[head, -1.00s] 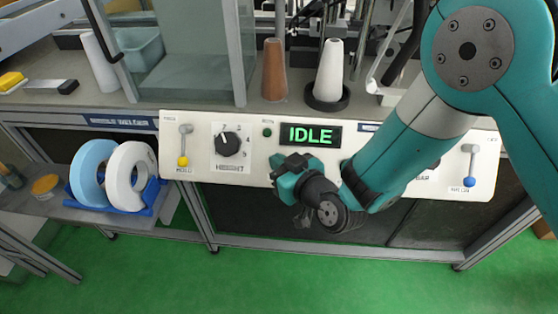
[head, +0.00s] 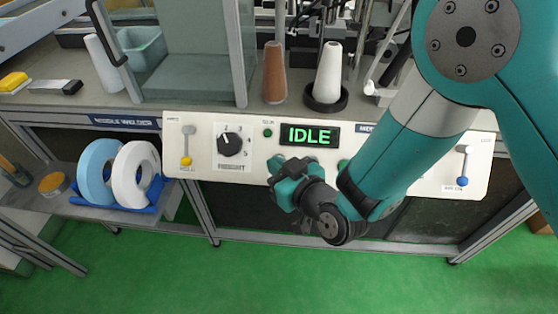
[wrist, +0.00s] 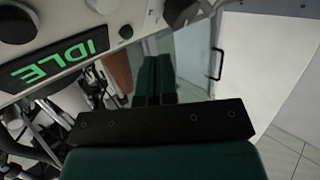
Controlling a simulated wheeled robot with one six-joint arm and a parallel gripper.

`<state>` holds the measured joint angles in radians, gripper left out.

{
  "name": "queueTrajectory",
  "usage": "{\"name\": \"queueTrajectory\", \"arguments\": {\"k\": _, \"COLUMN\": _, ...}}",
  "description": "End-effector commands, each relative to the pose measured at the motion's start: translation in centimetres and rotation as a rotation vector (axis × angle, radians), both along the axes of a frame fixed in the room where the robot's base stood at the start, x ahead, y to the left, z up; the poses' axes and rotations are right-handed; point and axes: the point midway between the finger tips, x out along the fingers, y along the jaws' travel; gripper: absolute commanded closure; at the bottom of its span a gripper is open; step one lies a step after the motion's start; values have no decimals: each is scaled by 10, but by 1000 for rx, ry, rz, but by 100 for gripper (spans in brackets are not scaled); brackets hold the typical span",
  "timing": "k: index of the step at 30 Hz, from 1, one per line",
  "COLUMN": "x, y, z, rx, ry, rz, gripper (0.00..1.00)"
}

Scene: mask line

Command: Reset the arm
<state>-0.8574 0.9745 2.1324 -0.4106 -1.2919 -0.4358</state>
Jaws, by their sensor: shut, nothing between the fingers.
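My gripper (head: 279,168) is teal and black and hangs in front of the white control panel (head: 202,150), just below the green IDLE display (head: 310,135). In the wrist view my gripper (wrist: 154,77) shows its two dark green fingers side by side, shut with nothing between them. The display (wrist: 60,65) appears tilted at the upper left there. My teal arm comes down from the upper right and hides part of the panel. Whether the fingertips touch the panel cannot be told.
The panel carries a black dial (head: 229,144), a yellow-tipped lever (head: 187,146) and a blue-tipped lever (head: 463,166). Brown (head: 274,73) and white (head: 328,73) spools stand above it. Blue and white rolls (head: 136,175) sit on the left shelf. The green floor (head: 240,280) is clear.

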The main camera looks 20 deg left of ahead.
Motion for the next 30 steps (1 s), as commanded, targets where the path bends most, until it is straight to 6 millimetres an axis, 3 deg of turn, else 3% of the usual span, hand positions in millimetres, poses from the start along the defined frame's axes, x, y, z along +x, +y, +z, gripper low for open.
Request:
{"name": "queueTrajectory", "arguments": {"k": 11, "x": 2, "y": -1, "z": 5, "rx": -4, "ry": 9, "rz": 1, "gripper": 100}}
{"name": "queueTrajectory", "arguments": {"k": 14, "x": 9, "y": -6, "z": 27, "rx": -20, "ry": 52, "rz": 9, "gripper": 100}}
{"name": "queueTrajectory", "arguments": {"k": 17, "x": 17, "y": -22, "z": 65, "rx": -63, "ry": 144, "rz": 25, "gripper": 100}}
{"name": "queueTrajectory", "arguments": {"k": 23, "x": 8, "y": -88, "z": 147, "rx": -207, "ry": 399, "rz": 44, "gripper": 100}}
{"name": "queueTrajectory", "arguments": {"k": 26, "x": -12, "y": -131, "z": 182, "rx": -293, "ry": 527, "rz": 31, "gripper": 100}}
{"name": "queueTrajectory", "arguments": {"k": 30, "x": -53, "y": -194, "z": 220, "rx": -421, "ry": 704, "rz": -13, "gripper": 100}}
